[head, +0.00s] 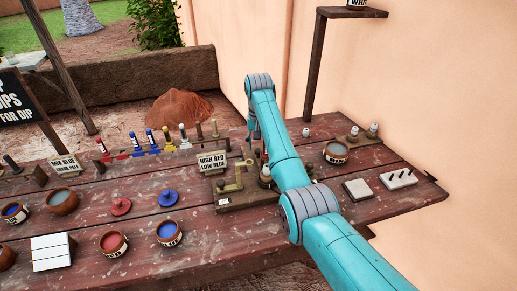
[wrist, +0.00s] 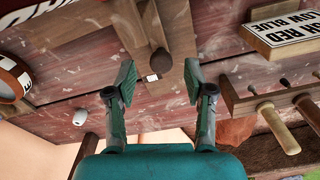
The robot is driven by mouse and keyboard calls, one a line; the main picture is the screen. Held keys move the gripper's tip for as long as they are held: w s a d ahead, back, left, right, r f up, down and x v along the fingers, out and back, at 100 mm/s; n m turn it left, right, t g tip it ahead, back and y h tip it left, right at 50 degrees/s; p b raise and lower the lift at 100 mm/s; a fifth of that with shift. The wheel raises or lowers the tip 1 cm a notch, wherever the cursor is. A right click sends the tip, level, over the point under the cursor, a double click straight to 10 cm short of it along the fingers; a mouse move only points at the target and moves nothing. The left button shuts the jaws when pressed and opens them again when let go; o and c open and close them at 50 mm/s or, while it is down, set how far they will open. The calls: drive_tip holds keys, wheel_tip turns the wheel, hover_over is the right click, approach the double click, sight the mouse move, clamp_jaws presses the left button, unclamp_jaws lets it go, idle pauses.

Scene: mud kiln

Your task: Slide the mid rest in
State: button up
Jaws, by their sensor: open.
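In the wrist view my gripper (wrist: 157,82) is open, with its two green fingers apart. Between and just beyond the fingertips is a dark round knob (wrist: 160,62) on a brown wooden strip (wrist: 158,98), with a small white patch beside it. The fingers do not appear to touch the knob. I cannot tell for sure whether this knob belongs to the mid rest. In the head view a wooden fixture with a brass crank (head: 232,180) stands on the bench. My teal arm reaches over its right side and hides part of it and most of the gripper.
A labelled pot (head: 336,152), a pale tile (head: 357,189) and a pegged block (head: 398,179) are on the right. Paint pots fill the front left.

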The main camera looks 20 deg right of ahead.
wheel_tip(320, 180, up, 5)
drive_tip(key=shift+f, duration=0.1)
idle(0.5)
